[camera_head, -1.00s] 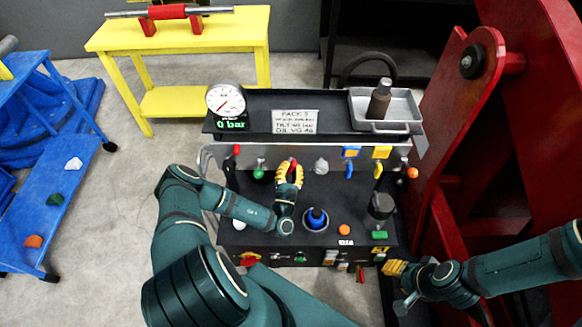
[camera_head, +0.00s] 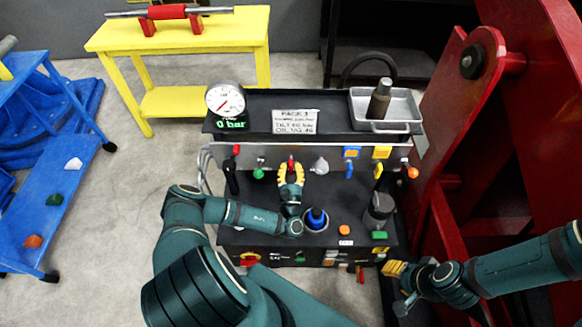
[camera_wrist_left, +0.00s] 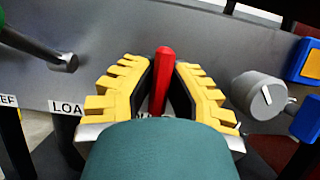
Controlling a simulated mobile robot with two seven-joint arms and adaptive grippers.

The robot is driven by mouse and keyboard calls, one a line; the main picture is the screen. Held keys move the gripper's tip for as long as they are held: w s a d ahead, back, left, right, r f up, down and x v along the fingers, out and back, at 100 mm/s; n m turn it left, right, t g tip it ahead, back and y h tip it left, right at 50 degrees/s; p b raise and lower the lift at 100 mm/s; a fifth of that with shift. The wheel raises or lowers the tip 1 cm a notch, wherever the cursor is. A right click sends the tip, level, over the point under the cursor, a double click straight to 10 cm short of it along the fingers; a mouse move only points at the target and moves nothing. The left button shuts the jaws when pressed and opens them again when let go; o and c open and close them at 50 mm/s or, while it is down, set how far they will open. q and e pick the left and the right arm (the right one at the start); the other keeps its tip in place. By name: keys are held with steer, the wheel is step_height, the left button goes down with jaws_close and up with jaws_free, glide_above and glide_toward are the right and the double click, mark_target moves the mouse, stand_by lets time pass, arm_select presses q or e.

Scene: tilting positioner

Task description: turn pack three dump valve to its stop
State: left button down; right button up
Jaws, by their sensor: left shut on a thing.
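The pack three panel (camera_head: 225,158) stands ahead with a row of small levers and knobs. My left gripper (camera_head: 291,172) is at the middle of this row. It is shut on a red lever (camera_head: 291,164), which stands between its yellow fingers. In the left wrist view the red lever (camera_wrist_left: 163,75) points up between the finger pads of the gripper (camera_wrist_left: 158,85). The lever's base is hidden by my wrist. A label reading "LOA" is partly visible to its left; I cannot read a dump valve label. My right gripper (camera_head: 395,268) is low at the right, away from the levers.
A grey knob (camera_head: 321,166) is close to the right of the red lever, and a green knob (camera_head: 258,173) is to its left. A gauge (camera_head: 226,100) and a metal tray (camera_head: 412,108) sit on top. Red machinery (camera_head: 500,150) walls off the right side.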

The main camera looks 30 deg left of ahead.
arm_select(q)
steer(key=c, duration=1)
jaws_free()
steer(key=shift+o, duration=0.2)
steer(key=v, duration=1.2)
steer(key=shift+r, duration=0.1)
